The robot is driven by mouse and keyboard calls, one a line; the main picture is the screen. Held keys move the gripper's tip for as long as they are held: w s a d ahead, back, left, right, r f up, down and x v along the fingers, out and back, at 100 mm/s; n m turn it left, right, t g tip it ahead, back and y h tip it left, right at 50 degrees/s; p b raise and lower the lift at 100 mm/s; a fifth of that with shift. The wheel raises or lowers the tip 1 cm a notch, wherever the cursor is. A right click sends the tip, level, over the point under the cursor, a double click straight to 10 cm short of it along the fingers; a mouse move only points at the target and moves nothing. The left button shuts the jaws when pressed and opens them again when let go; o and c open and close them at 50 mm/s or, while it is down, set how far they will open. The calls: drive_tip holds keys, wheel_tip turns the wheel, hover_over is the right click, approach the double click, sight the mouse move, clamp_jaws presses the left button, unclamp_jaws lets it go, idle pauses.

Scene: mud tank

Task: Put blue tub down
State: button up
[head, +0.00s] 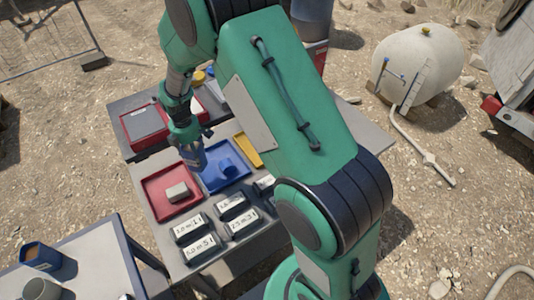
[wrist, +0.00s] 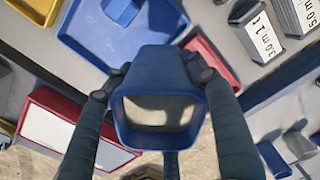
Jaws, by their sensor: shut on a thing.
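My gripper (head: 190,146) is shut on a blue tub. In the wrist view the fingers of my gripper (wrist: 160,85) press on both sides of the blue tub (wrist: 158,62). Its open mouth faces the wrist camera and something greyish-beige shows inside. In the head view the tub (head: 194,160) hangs below my gripper, near the border between a blue tray (head: 238,183) and a red tray (head: 152,188). I cannot tell how high it is above them. The blue tray (wrist: 80,38) also shows behind the tub in the wrist view.
A small blue piece (head: 228,166) lies in the blue tray and a pale block (head: 177,192) in the red tray. Several labelled dark blocks (head: 190,227) stand in front. A red case (head: 142,122) is behind. Another table at lower left holds a blue container (head: 40,257).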

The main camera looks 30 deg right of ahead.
drive_tip(key=d+m+p, duration=0.3)
drive_tip(key=d+m, duration=0.2)
drive_tip(key=d, duration=2.8)
drive_tip(key=s+d+m+p, duration=0.1)
drive_tip(key=s+d, duration=0.3)
drive_tip(key=d, duration=0.4)
drive_tip(key=s+d+f+m+p, duration=0.1)
drive_tip(key=s+d, duration=0.3)
drive_tip(key=d, duration=0.4)
drive_tip(key=s+d+m, duration=0.1)
drive_tip(key=s+d, duration=0.4)
drive_tip(key=d, duration=0.3)
drive_tip(key=shift+f, duration=2.65)
drive_tip(key=shift+w+d, duration=0.1)
drive_tip(key=shift+d, duration=0.05)
drive_tip(key=w+d+f+p, duration=0.1)
drive_tip(key=w+d, duration=0.9)
drive_tip(key=w, duration=0.1)
drive_tip(key=shift+w+d+f, duration=0.25)
drive_tip(key=shift+w+d, duration=0.05)
drive_tip(key=shift+w, duration=0.05)
drive_tip(key=shift+f, duration=1.75)
